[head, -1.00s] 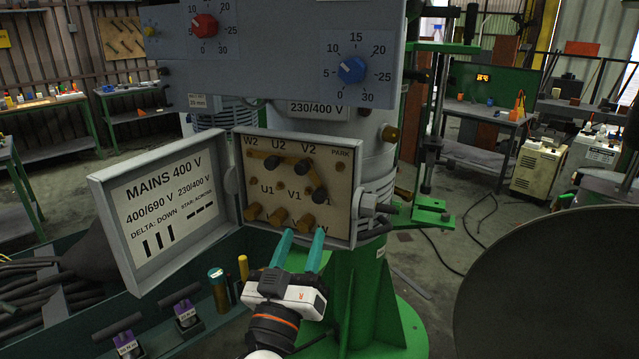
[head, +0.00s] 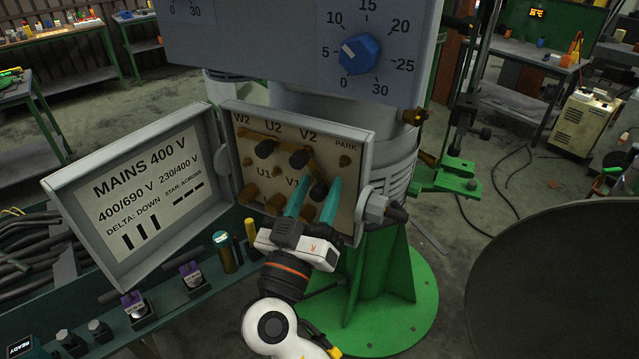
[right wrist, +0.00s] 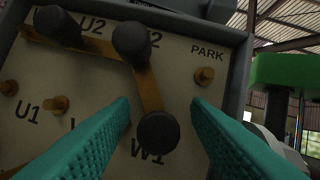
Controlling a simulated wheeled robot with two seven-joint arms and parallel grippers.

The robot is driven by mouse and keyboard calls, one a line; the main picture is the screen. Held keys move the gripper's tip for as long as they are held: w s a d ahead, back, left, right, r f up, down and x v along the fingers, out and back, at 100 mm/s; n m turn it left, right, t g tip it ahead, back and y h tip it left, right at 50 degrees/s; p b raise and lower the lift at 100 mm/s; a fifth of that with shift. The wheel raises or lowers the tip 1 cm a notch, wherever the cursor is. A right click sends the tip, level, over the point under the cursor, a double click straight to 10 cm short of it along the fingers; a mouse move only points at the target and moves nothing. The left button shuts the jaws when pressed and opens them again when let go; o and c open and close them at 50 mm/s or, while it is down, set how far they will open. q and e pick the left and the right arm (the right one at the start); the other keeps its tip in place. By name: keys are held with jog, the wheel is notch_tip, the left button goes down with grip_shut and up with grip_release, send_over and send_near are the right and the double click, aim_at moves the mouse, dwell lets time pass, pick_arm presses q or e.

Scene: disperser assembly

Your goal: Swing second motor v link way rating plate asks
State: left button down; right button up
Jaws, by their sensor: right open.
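The open grey terminal box (head: 355,143) on the motor has brass studs and dark knobs. A brass link (head: 309,172) runs diagonally from the knob by V2 (head: 299,159) to a lower knob (head: 319,191) by W1. Another brass strip (head: 257,137) crosses the top row from W2. My right gripper (head: 319,184) is open, its teal fingers either side of the lower knob; the right wrist view shows this knob (right wrist: 158,132) between them, apart from both. The PARK stud (right wrist: 204,75) is bare. The motor's rating plate is not readable now. My left gripper is not in view.
The box lid (head: 135,190) hangs open at left, printed MAINS 400 V, 400/690 V delta down, 230/400 V star across. A grey panel with a blue dial (head: 359,54) overhangs the box. A cable gland (head: 375,207) juts out at right. A dark round surface (head: 560,220) fills the lower right.

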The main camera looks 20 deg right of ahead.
jog(key=shift+s+a, duration=0.15)
jog(key=shift+c, duration=0.6)
grip_shut()
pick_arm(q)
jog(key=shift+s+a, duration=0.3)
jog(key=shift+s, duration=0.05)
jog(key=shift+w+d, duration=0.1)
pick_arm(e)
jog(key=shift+r, duration=0.1)
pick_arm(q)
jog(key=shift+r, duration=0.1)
pick_arm(e)
jog(key=shift+r, duration=0.1)
